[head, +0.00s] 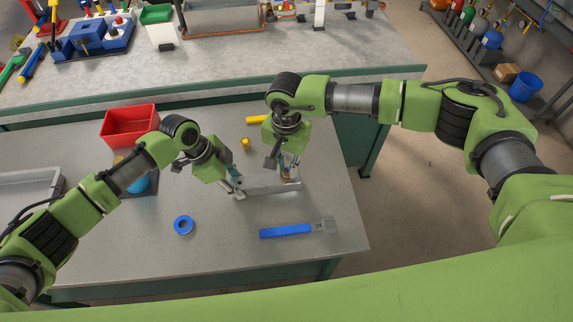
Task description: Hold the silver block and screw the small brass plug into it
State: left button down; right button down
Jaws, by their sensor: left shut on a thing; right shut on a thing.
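The silver block (266,188) is a long pale metal piece low on the table in the middle of the head view. My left gripper (236,186) is shut on the left end of the block. My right gripper (287,172) points down over the block's right part and is shut on the small brass plug (286,178). The plug shows only as a small brass patch between the fingers, at the block. The fingers hide most of it, and I cannot tell how deep it sits.
A yellow-brass fitting (246,144) stands behind the block, near a yellow-handled item (256,120). A red bin (130,126) stands at the back left.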

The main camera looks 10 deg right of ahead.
jog(key=m, duration=0.5)
jog(key=shift+m, duration=0.4)
jog(key=m, duration=0.2)
jog(key=shift+f+m, duration=0.1)
jog(key=shift+m, duration=0.3)
jog(key=c, duration=1.9)
grip_release()
notch_tip(320, 180, up, 7)
jog(key=shift+r, duration=0.1)
pick_arm(q)
jog(key=c, duration=1.4)
grip_release()
jog(key=shift+r, duration=0.1)
